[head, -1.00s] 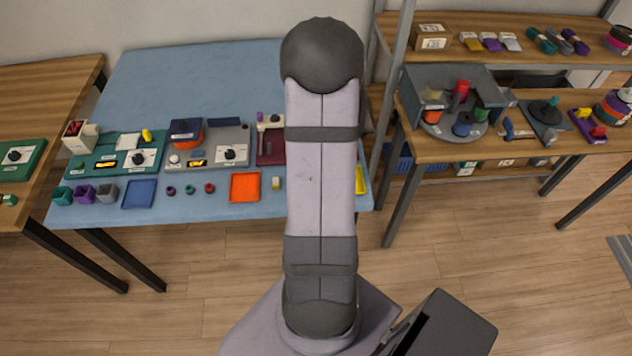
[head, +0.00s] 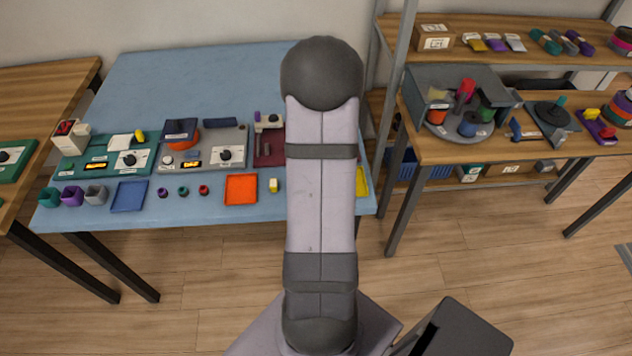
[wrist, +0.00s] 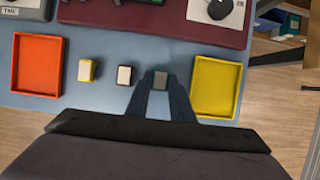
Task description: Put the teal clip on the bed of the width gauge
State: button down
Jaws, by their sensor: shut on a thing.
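In the wrist view my gripper (wrist: 160,83) is low over the front of the blue table. It is shut on a small clip (wrist: 160,80) with a pale grey-green top between the fingertips; I take this as the teal clip, its sides being mostly hidden by the fingers. A maroon unit (wrist: 150,20) with a pale dial panel lies beyond the gripper and is cut off at the top. It also shows in the head view (head: 268,146), partly behind my arm. I cannot tell whether it is the width gauge. My arm hides the gripper in the head view.
A yellow clip (wrist: 87,70) and a dark clip with a white top (wrist: 124,75) stand left of my gripper. An orange tray (wrist: 38,64) is farther left, and a yellow tray (wrist: 215,87) is close on the right.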

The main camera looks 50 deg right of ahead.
jog(key=shift+f, duration=0.15)
jog(key=c, duration=1.6)
grip_release()
jog(key=shift+o, duration=0.2)
jog(key=p+v, duration=0.4)
jog(key=v, duration=0.3)
jog(key=shift+s, duration=0.25)
